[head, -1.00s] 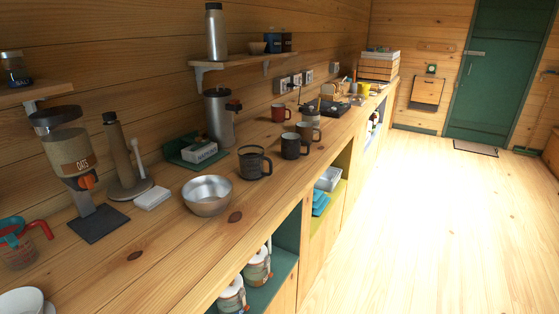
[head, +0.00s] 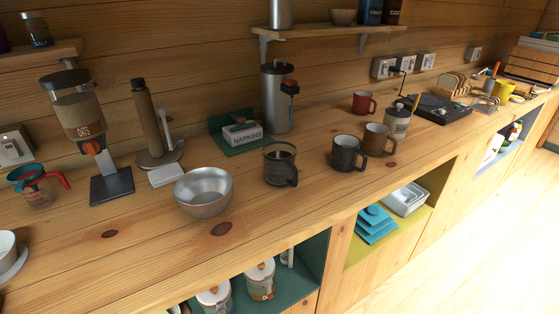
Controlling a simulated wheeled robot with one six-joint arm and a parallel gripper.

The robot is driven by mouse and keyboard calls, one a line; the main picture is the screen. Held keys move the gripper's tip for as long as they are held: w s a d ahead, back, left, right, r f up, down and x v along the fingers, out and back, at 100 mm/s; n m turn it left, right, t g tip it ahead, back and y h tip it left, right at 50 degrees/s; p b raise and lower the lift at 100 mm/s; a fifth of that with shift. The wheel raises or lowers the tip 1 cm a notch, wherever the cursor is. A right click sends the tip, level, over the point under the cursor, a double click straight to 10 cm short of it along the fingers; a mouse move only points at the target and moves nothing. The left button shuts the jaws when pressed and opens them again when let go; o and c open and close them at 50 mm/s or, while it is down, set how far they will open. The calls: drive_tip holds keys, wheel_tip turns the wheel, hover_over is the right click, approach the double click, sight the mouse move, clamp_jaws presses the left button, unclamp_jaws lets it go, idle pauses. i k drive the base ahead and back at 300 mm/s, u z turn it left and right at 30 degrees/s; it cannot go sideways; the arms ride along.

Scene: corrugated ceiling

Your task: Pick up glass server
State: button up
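The glass server appears to be the see-through vessel with a dark rim and dark handle (head: 279,166) near the middle of the wooden counter (head: 130,262). It stands upright, with its handle toward the lower right. A steel bowl (head: 204,193) is to its left and a dark mug (head: 346,153) to its right, both apart from it. Nothing visibly covers the server. My gripper is not in view.
Behind the server are a napkin box (head: 242,133) and a steel dispenser (head: 277,98). A brown mug (head: 379,139) and a red mug (head: 364,102) stand farther right. The counter's front strip is clear. Open shelves below hold lidded jars (head: 260,281) and teal items (head: 375,224).

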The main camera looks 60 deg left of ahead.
sight(281, 170)
drive_tip(key=u, duration=0.7)
drive_tip(key=i, duration=0.9)
drive_tip(key=u, duration=1.05)
drive_tip(key=i, duration=0.25)
drive_tip(key=u, duration=0.2)
